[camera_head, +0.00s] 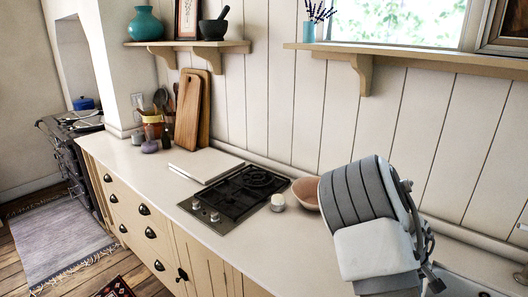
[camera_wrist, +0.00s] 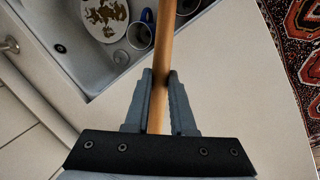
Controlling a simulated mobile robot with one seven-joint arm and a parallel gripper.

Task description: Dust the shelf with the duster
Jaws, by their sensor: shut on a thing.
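My gripper (camera_wrist: 161,78) is shut on the wooden handle of the duster (camera_wrist: 166,50) in the wrist view. The handle runs up and out of the top of that view; the duster's head is not seen. In the head view my arm's grey links cover the right side, and the duster cannot be made out there. A wooden wall shelf (camera_head: 240,46) is at upper left, bearing a teal vase (camera_head: 145,24), a framed picture (camera_head: 187,18) and a dark mortar with pestle (camera_head: 214,25). A second, longer shelf (camera_head: 440,58) runs under the window at upper right, with a blue vase of lavender (camera_head: 309,32).
The counter (camera_head: 262,240) holds a hob (camera_head: 240,192), a bowl (camera_head: 306,193), a small jar (camera_head: 278,202) and cutting boards (camera_head: 188,110). In the wrist view, a sink (camera_wrist: 85,70) holds a plate (camera_wrist: 103,17) and mugs (camera_wrist: 139,36). A red rug (camera_wrist: 305,60) is at right.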

